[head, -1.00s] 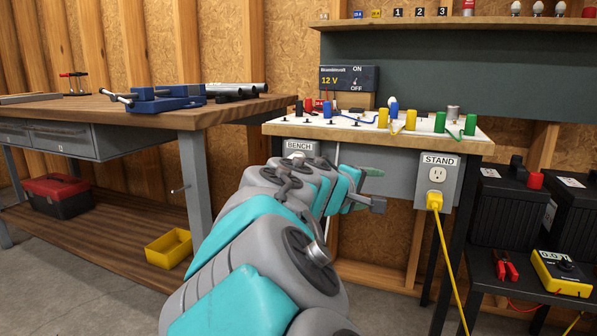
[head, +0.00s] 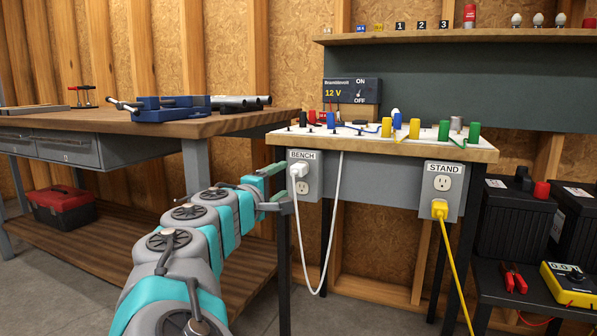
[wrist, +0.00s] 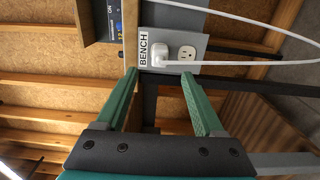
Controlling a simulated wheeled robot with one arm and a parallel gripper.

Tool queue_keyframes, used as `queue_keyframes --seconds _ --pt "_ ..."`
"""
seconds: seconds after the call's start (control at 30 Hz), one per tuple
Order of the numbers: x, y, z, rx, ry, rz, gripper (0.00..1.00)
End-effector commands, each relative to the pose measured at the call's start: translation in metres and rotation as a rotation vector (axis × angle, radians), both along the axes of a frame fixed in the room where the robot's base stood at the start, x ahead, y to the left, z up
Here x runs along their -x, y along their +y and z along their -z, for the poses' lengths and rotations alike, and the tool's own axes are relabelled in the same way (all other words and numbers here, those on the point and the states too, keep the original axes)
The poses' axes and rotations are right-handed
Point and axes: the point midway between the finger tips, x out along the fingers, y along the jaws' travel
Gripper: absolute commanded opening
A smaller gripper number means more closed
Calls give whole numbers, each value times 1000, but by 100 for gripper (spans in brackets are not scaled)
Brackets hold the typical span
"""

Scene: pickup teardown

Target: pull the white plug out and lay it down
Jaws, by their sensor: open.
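The white plug (head: 299,169) sits in the upper socket of the outlet box labelled BENCH (head: 315,187). Its white cord (head: 325,255) hangs below in a loop and rises to the bench top. My gripper (head: 277,181) is open and empty, to the left of the plug in the head view. In the wrist view my gripper (wrist: 160,78) has its two green fingers spread wide. The plug (wrist: 159,55) lies ahead between the finger lines, just beyond the tips, apart from them. The lower socket (wrist: 187,53) of the box is empty.
A STAND outlet box (head: 442,188) with a yellow plug (head: 439,209) is on the right. The bench top (head: 480,152) overhangs both boxes. A wooden workbench (head: 230,124) stands to the left. Black batteries (head: 505,215) sit on a shelf at the right.

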Motion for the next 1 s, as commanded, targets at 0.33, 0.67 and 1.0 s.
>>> queue_keyframes --seconds 0.33,0.67,1.0 --pt "-29 -11 1 -1 3 2 70" --pt "-68 -26 0 -2 2 2 70" --pt "-84 -30 0 0 1 -1 70"
